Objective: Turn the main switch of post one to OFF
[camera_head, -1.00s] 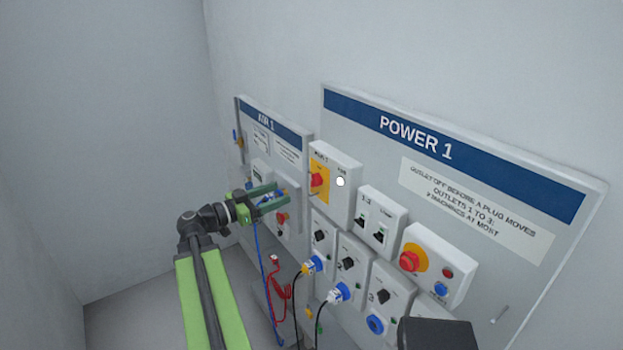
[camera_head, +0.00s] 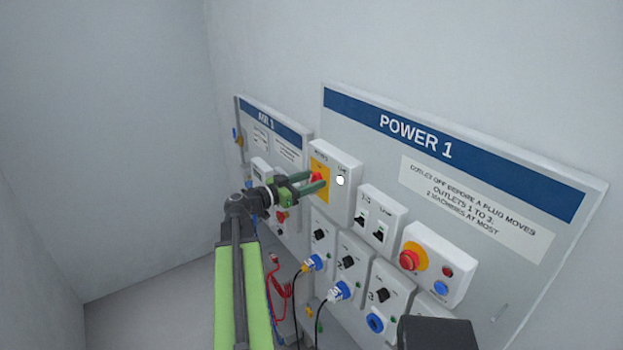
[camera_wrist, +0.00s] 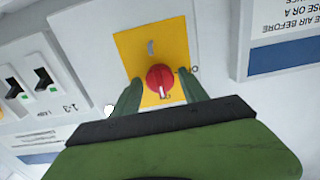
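The main switch is a red rotary knob (camera_wrist: 160,78) on a yellow plate (camera_wrist: 178,46), on a white box (camera_head: 345,165) at the left end of the POWER 1 board. In the head view the red knob (camera_head: 317,177) shows just behind my fingers. My gripper (camera_head: 316,181) is open in front of it. In the wrist view my gripper's two green fingers (camera_wrist: 162,92) stand apart, one on each side of the knob's lower part. I cannot tell whether they touch it. A pale mark on the knob points toward the bottom of the wrist view.
A white round lamp (camera_head: 340,180) sits beside the switch. To its right are a box with two black breakers (camera_head: 371,228) and a red emergency stop (camera_head: 409,259). Below are outlets with blue plugs (camera_head: 340,291) and cables. The AIR 1 board (camera_head: 283,131) is at left.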

